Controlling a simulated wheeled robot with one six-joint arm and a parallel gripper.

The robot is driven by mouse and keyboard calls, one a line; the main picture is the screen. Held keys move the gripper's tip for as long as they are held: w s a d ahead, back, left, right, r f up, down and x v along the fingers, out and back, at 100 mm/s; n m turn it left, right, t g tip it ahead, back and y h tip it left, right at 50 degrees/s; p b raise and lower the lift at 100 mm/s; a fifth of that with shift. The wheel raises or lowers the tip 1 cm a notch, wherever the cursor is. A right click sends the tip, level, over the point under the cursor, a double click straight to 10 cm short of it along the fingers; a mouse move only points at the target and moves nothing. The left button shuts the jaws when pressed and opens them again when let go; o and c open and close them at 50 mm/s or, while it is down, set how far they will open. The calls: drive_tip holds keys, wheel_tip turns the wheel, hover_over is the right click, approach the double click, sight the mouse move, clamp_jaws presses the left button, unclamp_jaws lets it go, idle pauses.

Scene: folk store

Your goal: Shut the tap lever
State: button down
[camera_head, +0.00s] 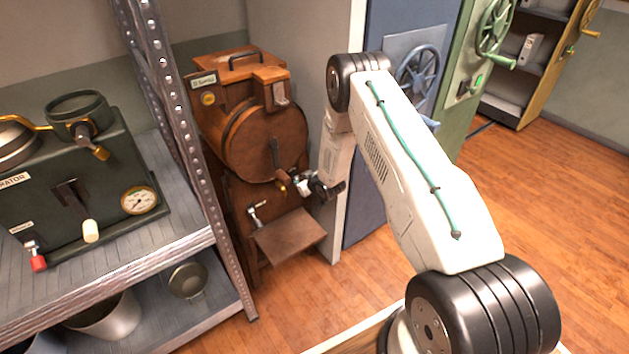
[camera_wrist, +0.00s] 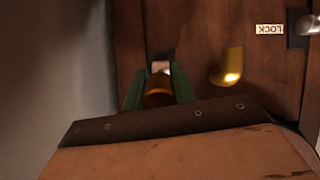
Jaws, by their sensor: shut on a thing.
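My gripper (camera_head: 304,186) is at the front of a brown wooden machine (camera_head: 235,110), low on its right side and below its round drum. In the wrist view, the green fingers of my gripper (camera_wrist: 158,88) are shut on a brass-coloured piece, which I take to be the tap lever (camera_wrist: 158,99). A small silver fitting (camera_wrist: 161,67) shows just beyond the fingertips. A bent brass spout (camera_wrist: 230,68) is beside the fingers, apart from them. Most of the held piece is hidden by the fingers.
A silver lever (camera_wrist: 304,25) is near a LOCK label (camera_wrist: 270,29), upside down in the wrist view. A wooden shelf (camera_head: 290,237) juts out below my gripper. A metal rack (camera_head: 172,95) stands left; a blue cabinet (camera_head: 369,205) stands right. Floor is open at right.

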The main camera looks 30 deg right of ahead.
idle(0.3)
drive_tip(key=c, duration=1.1)
unclamp_jaws()
drive_tip(key=v, duration=0.7)
drive_tip(key=shift+s+r, duration=0.2)
drive_tip(key=shift+r, duration=0.1)
